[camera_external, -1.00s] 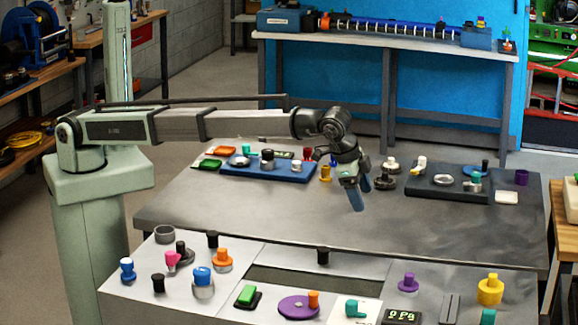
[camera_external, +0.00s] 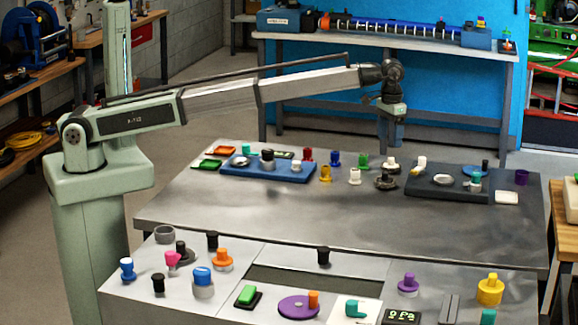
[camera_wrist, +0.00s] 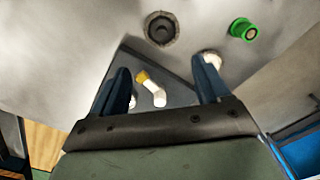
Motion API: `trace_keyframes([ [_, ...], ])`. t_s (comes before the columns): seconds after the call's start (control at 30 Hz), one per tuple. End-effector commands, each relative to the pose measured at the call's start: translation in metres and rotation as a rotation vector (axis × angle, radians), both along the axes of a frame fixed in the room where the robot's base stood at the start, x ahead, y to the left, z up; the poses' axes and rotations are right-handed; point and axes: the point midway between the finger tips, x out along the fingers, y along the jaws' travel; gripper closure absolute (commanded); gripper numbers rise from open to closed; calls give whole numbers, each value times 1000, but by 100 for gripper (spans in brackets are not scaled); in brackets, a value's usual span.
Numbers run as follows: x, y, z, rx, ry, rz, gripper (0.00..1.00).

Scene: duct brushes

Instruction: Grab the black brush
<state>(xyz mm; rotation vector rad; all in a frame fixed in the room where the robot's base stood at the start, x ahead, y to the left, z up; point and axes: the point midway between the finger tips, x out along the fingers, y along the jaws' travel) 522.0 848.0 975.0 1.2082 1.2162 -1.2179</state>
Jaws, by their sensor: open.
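My gripper (camera_external: 391,146) is open and empty, pointing down above the back of the large grey table. In the wrist view its two dark blue fingers (camera_wrist: 160,66) are spread wide. Several black pieces could be the black brush, and I cannot tell which: one on the blue tray (camera_external: 267,160), one by the dark tray's back edge (camera_external: 485,166), and knobs on the front bench (camera_external: 212,240), (camera_external: 323,256) and (camera_external: 158,284). A dark round piece (camera_external: 386,182) stands left of the dark tray; a dark ring-shaped piece also shows in the wrist view (camera_wrist: 161,28).
The dark tray (camera_external: 428,193) holds a white-and-yellow piece (camera_external: 419,165), which shows between my fingers in the wrist view (camera_wrist: 150,86). A green piece (camera_external: 363,162) and white pieces stand nearby. The middle of the grey table (camera_external: 330,215) is clear.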

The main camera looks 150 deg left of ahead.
Motion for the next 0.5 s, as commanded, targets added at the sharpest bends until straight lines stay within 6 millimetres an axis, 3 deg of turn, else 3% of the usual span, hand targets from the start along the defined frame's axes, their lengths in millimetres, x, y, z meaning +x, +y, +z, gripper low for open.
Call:
trace_keyframes([
  [0.27,-3,0,-23,-4,0,4,24],
  [0.5,-3,-1,-64,-4,1,3,24],
])
